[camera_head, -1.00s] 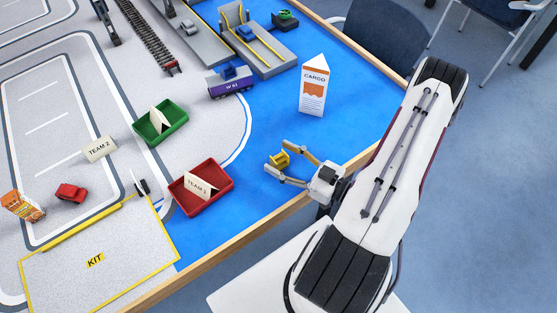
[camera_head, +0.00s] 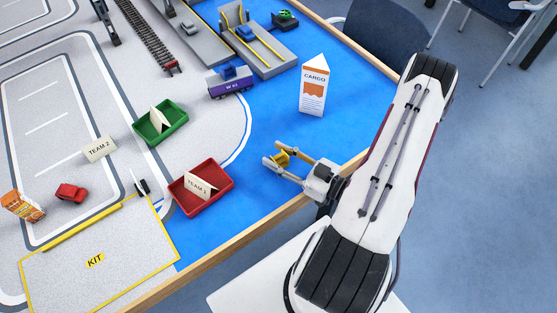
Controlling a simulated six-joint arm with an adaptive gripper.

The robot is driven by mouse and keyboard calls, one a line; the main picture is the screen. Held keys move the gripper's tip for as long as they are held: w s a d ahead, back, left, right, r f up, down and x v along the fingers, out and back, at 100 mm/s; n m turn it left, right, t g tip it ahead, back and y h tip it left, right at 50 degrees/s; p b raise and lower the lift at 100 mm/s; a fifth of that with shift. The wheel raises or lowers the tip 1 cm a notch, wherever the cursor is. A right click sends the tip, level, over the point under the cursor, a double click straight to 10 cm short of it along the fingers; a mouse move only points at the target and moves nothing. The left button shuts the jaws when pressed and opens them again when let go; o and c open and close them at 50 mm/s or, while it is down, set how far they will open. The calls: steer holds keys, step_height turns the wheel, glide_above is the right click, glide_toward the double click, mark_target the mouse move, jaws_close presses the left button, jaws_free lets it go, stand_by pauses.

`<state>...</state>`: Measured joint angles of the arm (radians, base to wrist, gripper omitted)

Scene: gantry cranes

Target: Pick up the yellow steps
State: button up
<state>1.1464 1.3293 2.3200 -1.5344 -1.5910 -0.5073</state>
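The small yellow steps (camera_head: 282,158) are on or just above the blue part of the table, left of my arm. My gripper (camera_head: 270,151) reaches in from the right, with one finger on the upper side of the steps and the other on the lower side. The fingers stand apart with the steps between them, near the tips. Part of the steps is hidden by the fingers. I cannot tell whether the fingers touch the steps or whether the steps are off the table.
A white and orange CARGO prism (camera_head: 313,86) stands above my gripper. A red TEAM 1 tray (camera_head: 217,196) lies to the left, a green tray (camera_head: 178,111) farther up. A purple wagon (camera_head: 231,84) is at the top. The table's wooden edge (camera_head: 252,229) runs below. Blue surface around the gripper is free.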

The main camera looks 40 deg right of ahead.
mark_target(278, 161)
steer(key=shift+r, duration=0.15)
stand_by(0.3)
steer(key=shift+r, duration=4.85)
steer(key=shift+c, duration=0.2)
steer(key=shift+o, duration=0.2)
